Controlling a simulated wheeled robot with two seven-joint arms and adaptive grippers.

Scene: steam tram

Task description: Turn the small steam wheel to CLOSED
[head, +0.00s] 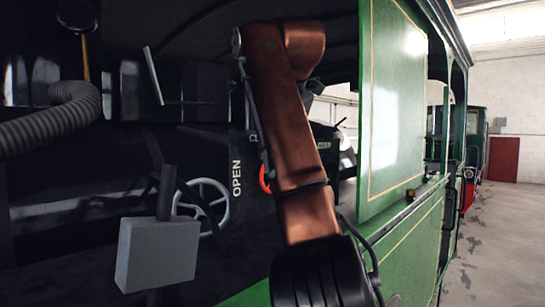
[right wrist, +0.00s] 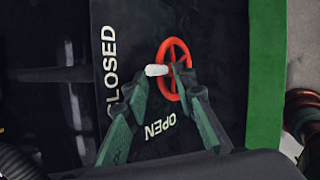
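A small red wheel (right wrist: 184,52) with spokes and a pale handle knob (right wrist: 157,70) is on a dark panel in the right wrist view. Its panel carries the white words CLOSED (right wrist: 110,70) and OPEN (right wrist: 160,126). My right gripper (right wrist: 163,80) has its two dark green fingers apart, with the tips in front of the wheel and to either side of the knob. I cannot tell whether they touch it. In the head view only a sliver of the red wheel (head: 264,179) shows beside my copper-coloured arm, which hides the rest and the right gripper. My left gripper is not in view.
A larger grey wheel (head: 222,211) stands left of the word OPEN in the head view. A grey box (head: 157,252) on a lever is in front of it. A ribbed hose (head: 50,128) is at left. The green tram side (head: 395,100) bounds the right.

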